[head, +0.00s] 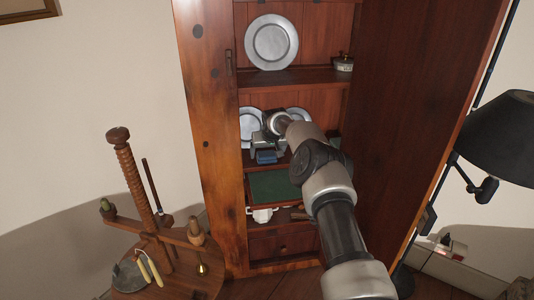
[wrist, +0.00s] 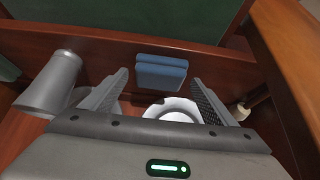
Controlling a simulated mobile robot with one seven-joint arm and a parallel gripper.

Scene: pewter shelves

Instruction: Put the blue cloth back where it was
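The blue cloth (head: 266,157) is a small folded pad at the front edge of the cabinet's middle shelf in the head view. In the wrist view the blue cloth (wrist: 161,72) lies just beyond the fingertips, centred between them, with a gap at each side. My gripper (wrist: 160,82) is open, with its fingers spread wide and nothing between them. In the head view my gripper (head: 268,146) is just above and behind the cloth, reaching into the shelf. Whether the cloth rests fully on the shelf is hard to tell.
A green-lined tray (head: 274,187) is below the shelf. A large plate (head: 271,42) and a lidded pot (head: 343,62) stand above.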

